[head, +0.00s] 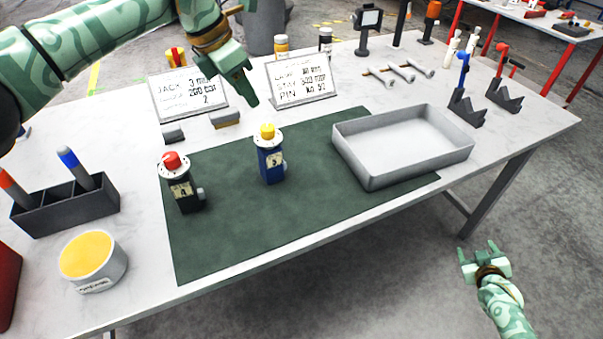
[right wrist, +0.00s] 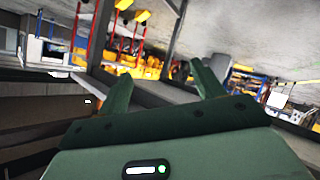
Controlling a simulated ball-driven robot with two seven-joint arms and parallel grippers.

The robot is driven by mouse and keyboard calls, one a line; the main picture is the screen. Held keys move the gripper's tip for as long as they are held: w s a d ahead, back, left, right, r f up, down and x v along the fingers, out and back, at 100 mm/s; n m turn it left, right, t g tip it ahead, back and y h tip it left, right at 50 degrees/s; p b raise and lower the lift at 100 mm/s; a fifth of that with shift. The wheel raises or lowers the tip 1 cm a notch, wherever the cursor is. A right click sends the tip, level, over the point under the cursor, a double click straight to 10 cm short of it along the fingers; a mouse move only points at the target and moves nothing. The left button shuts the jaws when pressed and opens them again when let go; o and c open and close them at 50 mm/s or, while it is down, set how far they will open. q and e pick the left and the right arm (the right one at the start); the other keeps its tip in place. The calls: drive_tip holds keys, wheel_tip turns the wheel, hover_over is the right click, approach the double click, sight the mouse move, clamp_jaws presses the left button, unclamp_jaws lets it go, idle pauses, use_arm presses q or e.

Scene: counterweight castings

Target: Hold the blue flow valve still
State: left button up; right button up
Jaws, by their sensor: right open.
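The blue flow valve (head: 271,167) stands upright on the green mat (head: 235,225), with a yellow knob on top and a small tag on its front. My left gripper (head: 250,100) hangs above and behind it in the head view, apart from it. Its fingers overlap from this angle, so I cannot tell whether they are open. My right gripper (head: 477,250) is open and empty, out beyond the front right edge of the table. Its two spread fingers also show in the right wrist view (right wrist: 161,80), with nothing between them.
A black valve with a red knob (head: 186,198) stands left of the blue one. A grey tray (head: 365,175) lies on the mat's right part. Two sign stands (head: 300,80) are behind. A dark holder (head: 65,210) and a yellow-topped tin (head: 103,280) are at left. The mat's front is clear.

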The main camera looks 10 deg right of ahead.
drive_tip(key=w+d+r+t+h, duration=0.15)
drive_tip(key=w+r, duration=0.25)
drive_tip(key=r, duration=0.5)
drive_tip(key=w+d+r+t, duration=0.2)
drive_tip(key=w+d+r, duration=0.15)
drive_tip(key=r, duration=0.55)
drive_tip(key=w+d+r+t+h, duration=0.15)
drive_tip(key=w+r, duration=0.25)
drive_tip(key=r, duration=0.5)
drive_tip(key=w+a+r+y, duration=0.1)
drive_tip(key=w+a+y, duration=0.35)
drive_tip(key=a, duration=0.65)
drive_tip(key=n+g+y, duration=0.3)
drive_tip(key=g+y, duration=0.1)
drive_tip(key=y, duration=0.5)
approach(274, 156)
drive_tip(key=x, duration=1.2)
drive_tip(key=shift+w+a+f, duration=0.1)
drive_tip(key=shift+w+f, duration=0.15)
drive_tip(key=shift+w, duration=0.05)
